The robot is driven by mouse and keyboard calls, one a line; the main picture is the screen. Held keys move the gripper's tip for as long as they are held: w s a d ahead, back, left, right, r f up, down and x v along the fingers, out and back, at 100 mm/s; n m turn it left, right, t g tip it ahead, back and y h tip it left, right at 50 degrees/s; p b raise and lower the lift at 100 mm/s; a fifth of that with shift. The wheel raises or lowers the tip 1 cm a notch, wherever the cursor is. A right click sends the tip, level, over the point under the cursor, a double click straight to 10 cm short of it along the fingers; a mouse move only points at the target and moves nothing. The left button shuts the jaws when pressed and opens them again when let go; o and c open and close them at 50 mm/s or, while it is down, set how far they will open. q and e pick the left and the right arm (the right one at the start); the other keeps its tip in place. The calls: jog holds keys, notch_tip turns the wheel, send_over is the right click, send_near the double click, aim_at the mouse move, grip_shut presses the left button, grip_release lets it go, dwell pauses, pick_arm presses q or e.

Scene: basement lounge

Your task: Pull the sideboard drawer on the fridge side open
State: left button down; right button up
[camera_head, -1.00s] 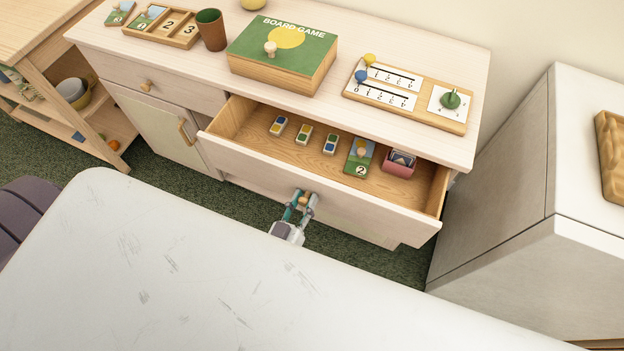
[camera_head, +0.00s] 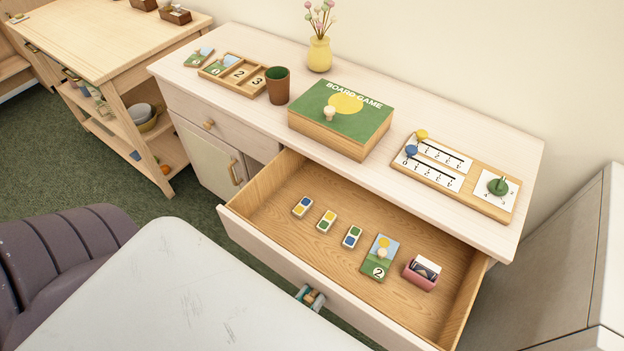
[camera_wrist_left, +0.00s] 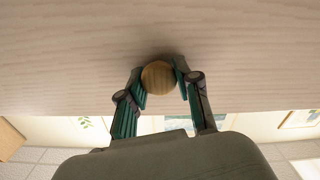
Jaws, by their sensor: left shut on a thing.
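The sideboard (camera_head: 190,88) has its fridge-side drawer (camera_head: 262,246) pulled well out, with its wooden inside showing. My left gripper (camera_head: 312,296) is at the middle of the drawer front, partly hidden behind the white surface in front. In the left wrist view my left gripper (camera_wrist_left: 164,90) is shut on the round wooden knob (camera_wrist_left: 159,77), with a finger on each side of it. Inside the drawer lie several small coloured tiles (camera_head: 326,221), a picture card marked 2 (camera_head: 379,257) and a pink holder with cards (camera_head: 421,274). My right gripper is not in view.
A white surface (camera_head: 190,290) lies in front of the drawer. The pale fridge (camera_head: 565,265) stands close on the right. On the sideboard top are a board game box (camera_head: 342,118), a brown cup (camera_head: 277,86), a vase (camera_head: 319,52) and a number board (camera_head: 455,178). A purple chair (camera_head: 65,255) is at left.

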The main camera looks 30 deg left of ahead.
pick_arm(q)
jog(key=c, duration=0.8)
grip_release()
jog(key=shift+s, duration=0.1)
jog(key=s, duration=1.2)
jog(key=shift+a, duration=0.25)
jog(key=shift+w, duration=0.1)
